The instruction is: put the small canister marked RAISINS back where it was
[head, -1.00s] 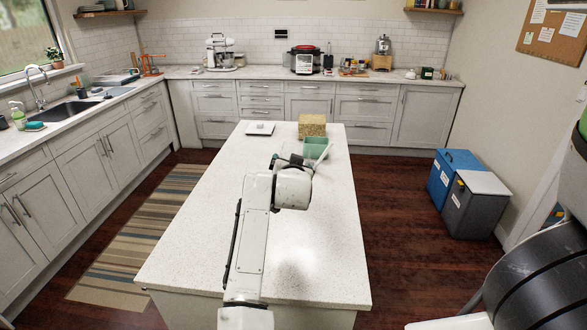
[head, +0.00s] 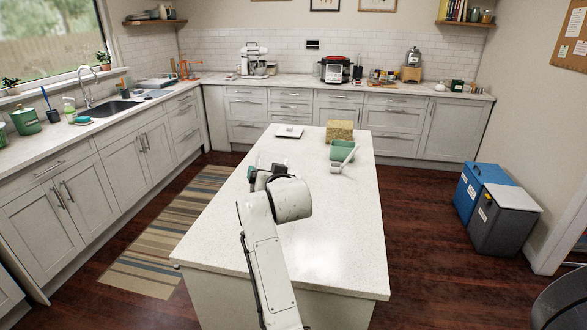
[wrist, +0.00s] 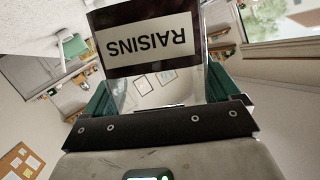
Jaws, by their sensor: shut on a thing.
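The canister marked RAISINS (wrist: 147,45) is close up in the wrist view. Its label is white with dark letters, upside down in the picture, with a dark band around it and a clear part below. My gripper (wrist: 157,92) is shut on it, with a green finger pad on either side. In the head view my gripper (head: 262,173) is above the left side of the white island top (head: 330,235). My own arm largely hides the gripper there, and I cannot make out the canister in that view.
A green bin (head: 342,150), a white scoop-like thing (head: 341,166) and a straw-coloured box (head: 340,129) stand on the island's far right. A flat white scale (head: 289,132) lies at its far end. The back counter (head: 300,82) holds appliances. The island's near part is clear.

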